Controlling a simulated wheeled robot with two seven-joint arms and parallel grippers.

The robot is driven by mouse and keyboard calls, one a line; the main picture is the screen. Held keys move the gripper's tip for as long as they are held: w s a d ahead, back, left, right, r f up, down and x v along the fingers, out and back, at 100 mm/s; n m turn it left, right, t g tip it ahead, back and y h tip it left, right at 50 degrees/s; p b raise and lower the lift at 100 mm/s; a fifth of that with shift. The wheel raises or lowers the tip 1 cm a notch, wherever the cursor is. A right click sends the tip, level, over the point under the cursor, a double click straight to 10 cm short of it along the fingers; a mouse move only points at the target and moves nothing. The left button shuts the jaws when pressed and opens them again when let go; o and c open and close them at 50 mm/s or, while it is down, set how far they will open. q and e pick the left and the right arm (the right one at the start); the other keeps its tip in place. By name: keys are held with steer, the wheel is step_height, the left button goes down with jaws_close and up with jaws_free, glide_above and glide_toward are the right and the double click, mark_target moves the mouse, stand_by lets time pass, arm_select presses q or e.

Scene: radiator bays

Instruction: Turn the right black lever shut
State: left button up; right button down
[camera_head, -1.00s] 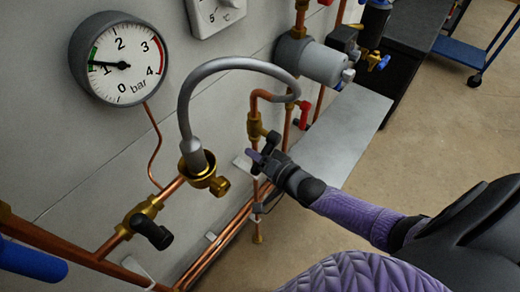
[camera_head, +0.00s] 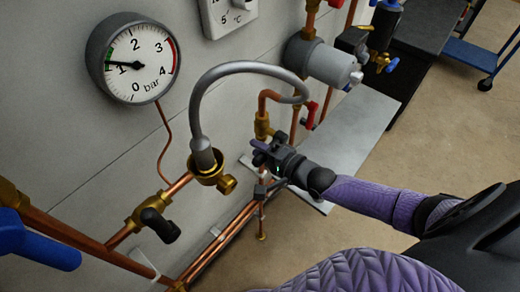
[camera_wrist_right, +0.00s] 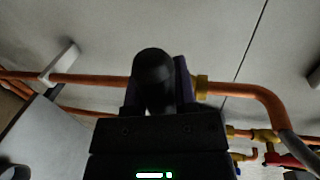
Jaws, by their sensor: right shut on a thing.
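The right black lever (camera_wrist_right: 153,75) shows in the right wrist view as a rounded black end between my fingers. Its brass valve (camera_head: 262,127) sits on the copper pipe below the grey hose's right end in the head view. My right gripper (camera_head: 266,153) is at this valve, shut on the lever, and hides most of it. In the right wrist view, a purple-edged finger shows beside the lever. The left black lever (camera_head: 160,225) is on a brass valve at lower left, apart from my gripper. My left gripper is not in view.
A round pressure gauge (camera_head: 135,62) reads about 1 bar. A grey braided hose (camera_head: 195,100) arches just left of my right gripper. A grey ledge (camera_head: 350,130) lies behind my right forearm. A blue handle (camera_head: 45,250) is at lower left.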

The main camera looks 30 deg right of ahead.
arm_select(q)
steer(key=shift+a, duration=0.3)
arm_select(e)
steer(key=shift+r, duration=0.1)
steer(key=shift+c, duration=2)
jaws_free()
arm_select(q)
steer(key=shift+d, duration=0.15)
arm_select(e)
steer(key=shift+s+d+r, duration=0.1)
steer(key=shift+s+d, duration=0.1)
steer(key=shift+s, duration=0.15)
arm_select(q)
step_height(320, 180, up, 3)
steer(key=p, duration=0.2)
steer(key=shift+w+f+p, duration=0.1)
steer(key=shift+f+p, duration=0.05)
steer(key=shift+p, duration=0.15)
arm_select(e)
steer(key=v, duration=0.9)
